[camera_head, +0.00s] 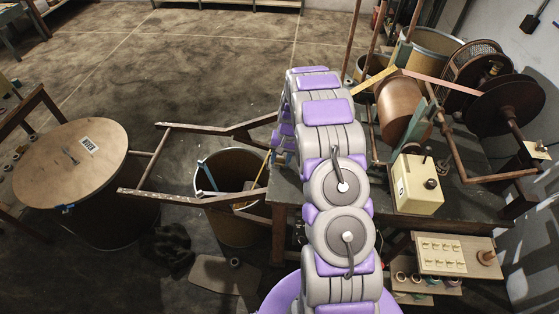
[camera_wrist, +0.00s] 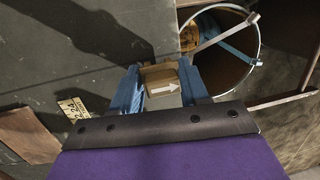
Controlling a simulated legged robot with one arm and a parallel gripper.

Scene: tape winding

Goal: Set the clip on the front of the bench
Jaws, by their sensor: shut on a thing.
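In the wrist view my gripper (camera_wrist: 160,84) has its two blue fingers closed on a small brown block with a white arrow (camera_wrist: 163,88), which I take to be the clip. The fingers cover its sides. The grey-green bench top (camera_wrist: 60,50) lies below and to the left in that view. I cannot tell whether the clip touches it. In the head view my gripper (camera_head: 280,156) is at the left end of the bench (camera_head: 286,190), mostly behind my arm, and the clip cannot be made out there.
An open drum (camera_head: 233,215) stands on the floor left of the bench; it also shows in the wrist view (camera_wrist: 228,72). A wooden frame (camera_head: 205,133) reaches left from the bench. A lidded drum (camera_head: 62,165) is further left. Winding reels (camera_head: 505,104) and a cream box (camera_head: 418,187) occupy the bench's right.

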